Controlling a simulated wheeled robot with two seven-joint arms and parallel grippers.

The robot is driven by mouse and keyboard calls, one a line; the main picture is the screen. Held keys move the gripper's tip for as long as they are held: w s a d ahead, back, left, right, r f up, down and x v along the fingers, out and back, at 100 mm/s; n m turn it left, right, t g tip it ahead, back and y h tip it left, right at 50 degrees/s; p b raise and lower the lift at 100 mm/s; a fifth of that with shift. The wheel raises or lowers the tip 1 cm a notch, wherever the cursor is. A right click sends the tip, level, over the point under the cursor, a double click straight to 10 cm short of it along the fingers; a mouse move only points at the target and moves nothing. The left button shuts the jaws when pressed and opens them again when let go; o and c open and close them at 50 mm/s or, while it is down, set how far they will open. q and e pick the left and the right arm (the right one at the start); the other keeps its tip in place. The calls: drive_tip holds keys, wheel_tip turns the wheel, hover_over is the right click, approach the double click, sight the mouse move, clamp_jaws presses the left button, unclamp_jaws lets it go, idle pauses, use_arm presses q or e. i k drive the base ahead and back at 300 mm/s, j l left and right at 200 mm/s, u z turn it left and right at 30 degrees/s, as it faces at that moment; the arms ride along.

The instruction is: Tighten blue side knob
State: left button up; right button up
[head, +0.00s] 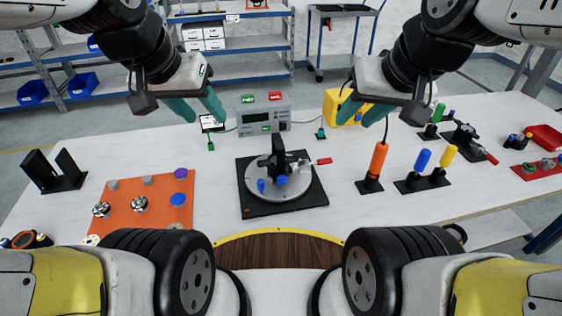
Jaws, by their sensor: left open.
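A round grey plate (256,194) sits on a black square base (285,209) at the middle of the table. A black upright part (278,152) stands on it. A blue knob (282,180) shows at the front of the upright, and a second small blue piece (261,186) is just left of it. I cannot tell which is the side knob. My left gripper (197,108) is open and empty, above and left of the plate. My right gripper (364,113) has its teal fingers apart, empty, above and right of the plate. Neither touches the fixture.
An orange mat (150,215) with small parts lies left. A grey box with a display (263,118) and a yellow case (338,108) stand behind. Orange (378,160), blue (422,160) and yellow (449,154) handles stand upright at right. Bare table flanks the fixture.

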sight(282, 180)
drive_tip(key=k+j+u, duration=0.15)
drive_tip(key=k+u, duration=0.2)
drive_tip(key=k, duration=0.3)
drive_tip(key=l+u, duration=0.15)
drive_tip(key=u, duration=0.25)
drive_tip(key=l+u, duration=0.2)
drive_tip(key=u, duration=0.15)
drive_tip(key=l+u, duration=0.2)
drive_tip(key=u, duration=0.2)
drive_tip(key=l+u, duration=0.15)
drive_tip(key=u, duration=0.2)
drive_tip(key=k+l, duration=0.15)
drive_tip(key=l, duration=0.25)
drive_tip(key=k+l, duration=0.15)
drive_tip(key=l, duration=0.25)
drive_tip(key=k+l, duration=0.1)
drive_tip(key=l, duration=0.3)
drive_tip(key=k+l, duration=0.15)
drive_tip(key=l, duration=0.25)
drive_tip(key=k+l, duration=0.15)
drive_tip(key=l, duration=0.25)
